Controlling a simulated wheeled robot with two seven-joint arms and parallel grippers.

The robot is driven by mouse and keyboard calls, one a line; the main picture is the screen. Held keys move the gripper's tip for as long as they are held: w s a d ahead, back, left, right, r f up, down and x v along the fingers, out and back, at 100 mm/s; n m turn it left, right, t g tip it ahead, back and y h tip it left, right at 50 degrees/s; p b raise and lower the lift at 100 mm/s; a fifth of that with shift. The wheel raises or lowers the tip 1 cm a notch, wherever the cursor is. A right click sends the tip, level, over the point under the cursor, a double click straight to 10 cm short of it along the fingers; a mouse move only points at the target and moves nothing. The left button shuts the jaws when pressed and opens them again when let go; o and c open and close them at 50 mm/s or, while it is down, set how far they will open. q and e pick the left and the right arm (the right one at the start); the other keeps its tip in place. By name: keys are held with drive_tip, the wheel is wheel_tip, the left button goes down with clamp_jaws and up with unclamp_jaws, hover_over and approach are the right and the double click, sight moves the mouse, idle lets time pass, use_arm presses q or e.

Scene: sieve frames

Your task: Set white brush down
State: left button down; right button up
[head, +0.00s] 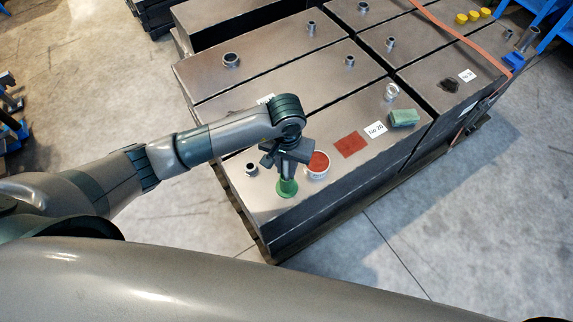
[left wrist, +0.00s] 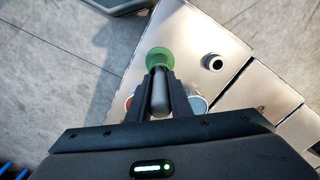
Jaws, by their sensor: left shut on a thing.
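My left gripper (head: 287,170) is over the near left part of the metal box top (head: 262,200). It is shut on a tool with a grey handle (left wrist: 160,92) and a round green foot (head: 287,188). The tool looks upright, green end down. I cannot tell whether the foot touches the metal. No white shows on this tool, and no other brush is in view. In the left wrist view the fingers (left wrist: 160,80) flank the handle, with the green foot (left wrist: 160,57) beyond the tips. My right gripper is not in view.
A white tub with red contents (head: 318,165) stands close right of the tool. A short metal pipe stub (head: 251,169) is to its left. Further right are a red patch (head: 351,144), a label (head: 375,130), a green block (head: 403,118) and a clear ring (head: 391,91).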

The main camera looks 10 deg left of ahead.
use_arm(q)
drive_tip(key=shift+f, duration=0.1)
drive_tip(key=shift+f, duration=0.1)
drive_tip(key=c, duration=1.6)
unclamp_jaws()
